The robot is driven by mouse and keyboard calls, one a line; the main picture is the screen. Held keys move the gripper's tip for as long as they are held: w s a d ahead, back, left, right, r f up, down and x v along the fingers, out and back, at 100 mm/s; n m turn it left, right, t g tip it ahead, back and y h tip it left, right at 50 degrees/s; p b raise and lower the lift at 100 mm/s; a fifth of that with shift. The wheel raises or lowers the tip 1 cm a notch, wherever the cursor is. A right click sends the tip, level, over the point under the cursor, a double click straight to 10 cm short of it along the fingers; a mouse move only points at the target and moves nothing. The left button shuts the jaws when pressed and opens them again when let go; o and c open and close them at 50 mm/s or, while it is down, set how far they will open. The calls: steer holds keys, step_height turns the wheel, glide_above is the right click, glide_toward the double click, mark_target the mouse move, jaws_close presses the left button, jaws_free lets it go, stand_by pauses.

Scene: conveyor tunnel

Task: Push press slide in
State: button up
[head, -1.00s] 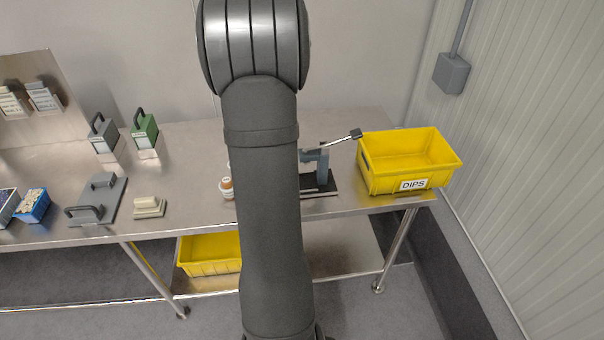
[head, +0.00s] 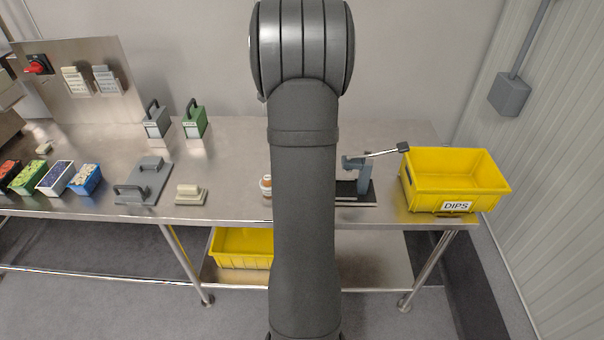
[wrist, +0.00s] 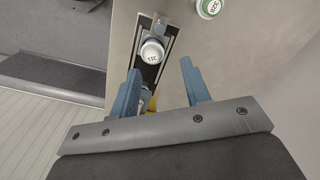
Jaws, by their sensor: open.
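The press (head: 364,172) is a grey-blue frame with a black-knobbed lever, standing on a dark base on the steel table, just right of my arm in the head view. Part of its base is hidden by my arm. In the wrist view a dark slide track with metal edges (wrist: 169,47) runs ahead of my gripper. A round white-topped piece (wrist: 152,51) with a printed label sits on the track. My gripper (wrist: 160,84) is open, its two blue fingers apart below that piece and apparently empty. The head view does not show my gripper.
A green-topped round container (wrist: 209,8) stands right of the track. A yellow bin labelled DIPS (head: 455,188) is right of the press. An orange-and-white jar (head: 266,187) is beside my arm. Handled blocks, a grey plate (head: 150,179) and small bins occupy the left.

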step_height(320, 180, down, 17)
steer(key=shift+f, duration=0.2)
stand_by(0.3)
jaws_close()
